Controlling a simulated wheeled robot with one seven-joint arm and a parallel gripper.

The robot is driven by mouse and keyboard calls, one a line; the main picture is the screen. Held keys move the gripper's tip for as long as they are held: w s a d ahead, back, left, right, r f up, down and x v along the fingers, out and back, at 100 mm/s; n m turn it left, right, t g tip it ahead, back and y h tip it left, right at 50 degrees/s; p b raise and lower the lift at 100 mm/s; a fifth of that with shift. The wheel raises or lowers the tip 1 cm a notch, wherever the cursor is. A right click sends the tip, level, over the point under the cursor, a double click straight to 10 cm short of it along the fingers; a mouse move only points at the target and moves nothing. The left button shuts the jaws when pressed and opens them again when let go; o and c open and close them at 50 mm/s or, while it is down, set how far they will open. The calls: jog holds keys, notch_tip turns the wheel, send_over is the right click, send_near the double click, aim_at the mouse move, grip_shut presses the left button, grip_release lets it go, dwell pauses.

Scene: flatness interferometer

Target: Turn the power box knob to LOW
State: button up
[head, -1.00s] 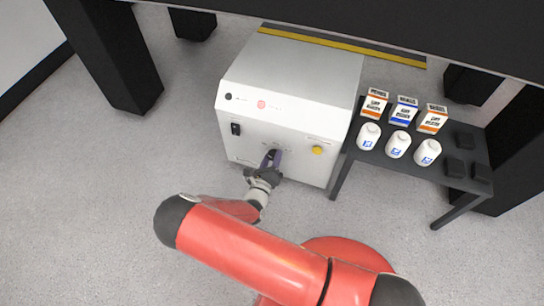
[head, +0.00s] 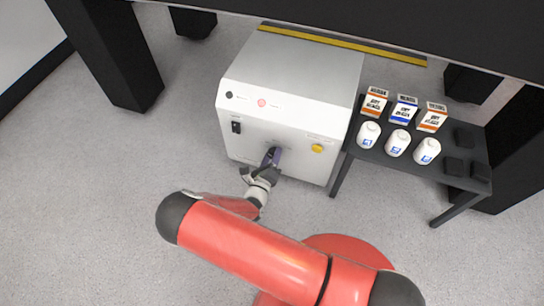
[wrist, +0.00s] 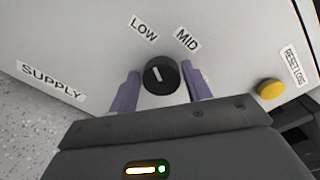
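The white power box (head: 290,85) stands on the floor, with its front panel facing me. Its black round knob (wrist: 161,75) shows in the wrist view with a white pointer mark, which points up and slightly left, roughly towards the LOW label (wrist: 144,28). The MID label (wrist: 188,40) is to the right of that. My gripper (wrist: 161,89) is open, its two purple fingers on either side of the knob, with visible gaps to it. In the head view my gripper (head: 271,160) is at the lower front panel and hides the knob.
The panel also has a black switch (head: 236,127) and a red light (head: 261,103). A dark side table (head: 435,185) with bottles and boxes stands close on the right.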

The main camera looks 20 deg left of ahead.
jog(key=shift+o, duration=1.1)
jog(key=s, duration=0.7)
jog(key=shift+s+a+r, duration=0.15)
jog(key=shift+s+a, duration=0.05)
jog(key=shift+s, duration=0.2)
